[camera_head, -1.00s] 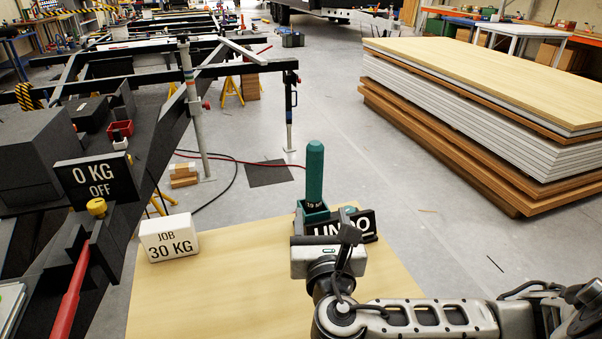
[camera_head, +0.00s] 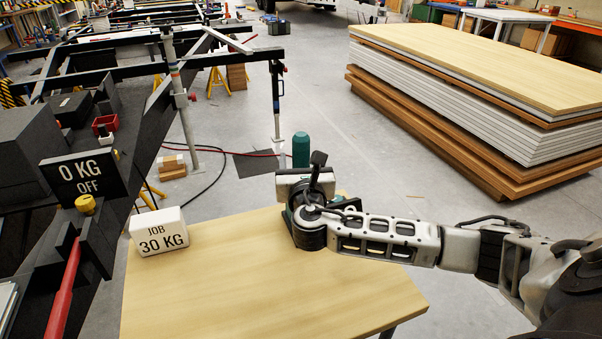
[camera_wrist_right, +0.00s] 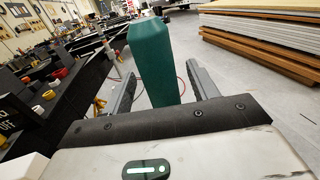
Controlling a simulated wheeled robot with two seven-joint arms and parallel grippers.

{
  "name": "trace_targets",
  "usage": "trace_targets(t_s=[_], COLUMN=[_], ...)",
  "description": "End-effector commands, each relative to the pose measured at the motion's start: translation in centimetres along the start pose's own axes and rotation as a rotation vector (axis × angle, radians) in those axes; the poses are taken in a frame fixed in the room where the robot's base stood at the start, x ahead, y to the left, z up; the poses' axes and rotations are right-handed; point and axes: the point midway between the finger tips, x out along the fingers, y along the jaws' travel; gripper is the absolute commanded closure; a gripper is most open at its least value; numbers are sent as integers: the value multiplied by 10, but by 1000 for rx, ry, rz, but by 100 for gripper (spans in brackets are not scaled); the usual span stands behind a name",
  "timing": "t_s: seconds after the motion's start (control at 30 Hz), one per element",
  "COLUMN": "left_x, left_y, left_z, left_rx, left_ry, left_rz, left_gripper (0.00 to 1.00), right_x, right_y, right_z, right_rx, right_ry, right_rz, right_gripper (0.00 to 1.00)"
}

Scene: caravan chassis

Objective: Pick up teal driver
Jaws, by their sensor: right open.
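The teal driver (camera_head: 301,148) stands upright at the far edge of the wooden table. In the head view only its upper part shows; my right gripper and wrist hide the rest. In the right wrist view the teal driver (camera_wrist_right: 153,62) stands between the two spread grey fingers of my right gripper (camera_wrist_right: 160,88). The gripper is open, with a finger on each side of the driver and gaps visible between them. The fingertips do not show in the head view. My left gripper is not in view.
A white box marked JOB 30 KG (camera_head: 158,231) sits on the wooden table (camera_head: 230,290) at left. A black 0 KG OFF sign (camera_head: 84,178) and a red lever (camera_head: 64,290) stand further left. The table's front is clear. Stacked panels (camera_head: 480,100) lie right.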

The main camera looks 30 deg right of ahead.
Motion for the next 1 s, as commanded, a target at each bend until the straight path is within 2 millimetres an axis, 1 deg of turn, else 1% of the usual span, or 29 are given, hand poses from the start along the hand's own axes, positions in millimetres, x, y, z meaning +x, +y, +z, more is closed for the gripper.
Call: trace_targets(t_s=[0.03, 0.1, 0.33, 0.37, 0.4, 0.47, 0.5, 0.53, 0.57, 0.6, 0.77, 0.87, 0.97, 1.0], left_x=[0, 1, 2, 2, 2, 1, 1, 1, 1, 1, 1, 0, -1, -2], left_y=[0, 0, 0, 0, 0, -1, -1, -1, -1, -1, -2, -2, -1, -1], left_z=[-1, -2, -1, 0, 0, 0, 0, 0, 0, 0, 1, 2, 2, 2], left_rx=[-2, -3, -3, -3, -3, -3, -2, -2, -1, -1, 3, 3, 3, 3], left_ry=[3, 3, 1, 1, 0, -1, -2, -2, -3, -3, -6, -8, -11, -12], left_rz=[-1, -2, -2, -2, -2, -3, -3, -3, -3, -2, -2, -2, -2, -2], left_gripper=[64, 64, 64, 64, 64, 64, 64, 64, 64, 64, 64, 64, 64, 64], right_x=[5, 9, 10, 10, 10, 10, 10, 10, 10, 11, 11, 11, 11, 11], right_y=[0, 0, 0, 0, 0, 0, 0, 0, 0, 0, 0, 0, 0, 0], right_z=[0, 0, -1, -1, -1, -1, -1, -1, -1, 2, 2, 5, 16, 23], right_rx=[0, 0, 0, 0, 0, 0, 0, 0, 0, 1, 1, 2, 3, 4], right_ry=[0, 0, 1, 1, 1, 1, 1, 1, 1, -4, -4, -5, -6, -7], right_rz=[0, 0, 1, 1, 1, 1, 1, 1, 1, 1, 1, 1, 0, 1], right_gripper=[41, 41, 41, 47, 58, 74, 86, 94, 100, 100, 100, 100, 100, 100])
